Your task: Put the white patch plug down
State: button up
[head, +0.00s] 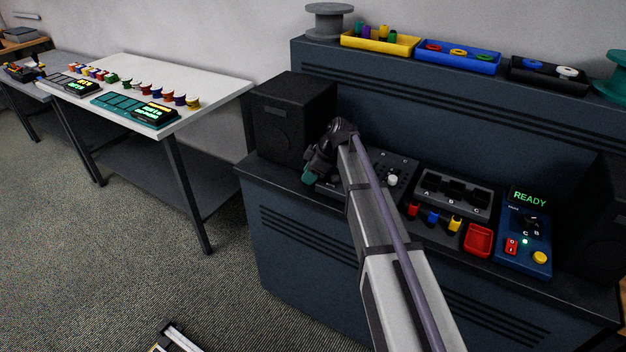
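My gripper (309,176) is at the end of my arm, low over the left part of the console top, in front of the black box. Its tip shows teal and is small and dark around it; I cannot tell whether the fingers are open or shut, or whether they hold anything. A small white round piece (392,180), which looks like the white patch plug, stands on a dark panel with holes (401,164), right of my arm and apart from my gripper. My arm hides part of this panel.
A black box (291,116) stands behind my gripper. A white table (215,90) with spools stands left.

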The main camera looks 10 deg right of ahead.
jog(key=shift+c, duration=0.8)
jog(key=shift+r, duration=0.1)
notch_tip(320, 180, up, 28)
jog(key=p, duration=2.8)
